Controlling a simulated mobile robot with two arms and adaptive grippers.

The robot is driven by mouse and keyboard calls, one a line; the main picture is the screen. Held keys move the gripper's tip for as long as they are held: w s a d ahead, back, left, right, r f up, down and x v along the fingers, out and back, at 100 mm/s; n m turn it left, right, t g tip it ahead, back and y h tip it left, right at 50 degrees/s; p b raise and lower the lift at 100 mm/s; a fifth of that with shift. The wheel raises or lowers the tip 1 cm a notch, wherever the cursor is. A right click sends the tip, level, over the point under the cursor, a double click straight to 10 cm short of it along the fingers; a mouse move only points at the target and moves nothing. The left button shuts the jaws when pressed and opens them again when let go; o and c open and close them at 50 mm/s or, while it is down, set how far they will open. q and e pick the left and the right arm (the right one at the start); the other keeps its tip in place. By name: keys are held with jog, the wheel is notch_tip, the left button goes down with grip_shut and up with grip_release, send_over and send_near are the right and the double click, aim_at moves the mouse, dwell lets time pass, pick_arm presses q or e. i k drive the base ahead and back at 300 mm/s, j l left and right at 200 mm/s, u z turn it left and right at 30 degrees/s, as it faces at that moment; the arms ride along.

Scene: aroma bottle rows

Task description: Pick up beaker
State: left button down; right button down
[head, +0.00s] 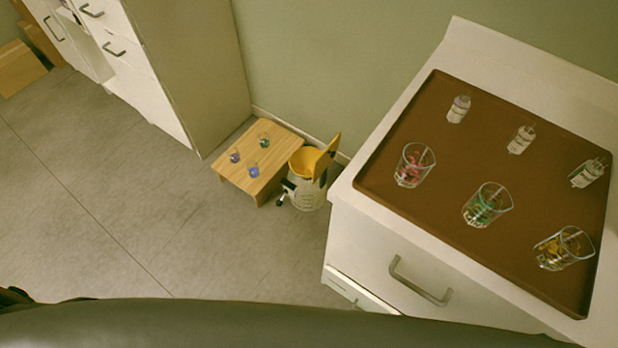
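Three clear glass beakers stand in a row on a brown tray (440,110) at the right of the head view. One beaker has pink-red contents (413,166), one has green contents (487,206), and one has yellow contents (563,249). Behind them stand three small labelled bottles: a pale purple one (459,109), a whitish one (521,140) and a greenish one (588,173). Neither gripper can be made out. A small dark part shows at the lower left edge, too cut off to identify.
The tray lies on a white drawer cabinet (350,227). A low wooden table (273,143) with three small coloured glass items stands by the wall. Next to it is a white bin (305,193) with an open yellow lid.

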aim_at(252, 167)
jog(key=j+z, duration=0.1)
jog(key=z, duration=0.45)
jog(key=j+z, duration=0.3)
jog(key=j, duration=0.15)
jog(key=k+j+z, duration=0.1)
jog(key=j+z, duration=0.2)
jog(key=j, duration=0.15)
jog(key=k+j+z, duration=0.1)
jog(key=j+z, duration=0.2)
jog(key=j, duration=0.15)
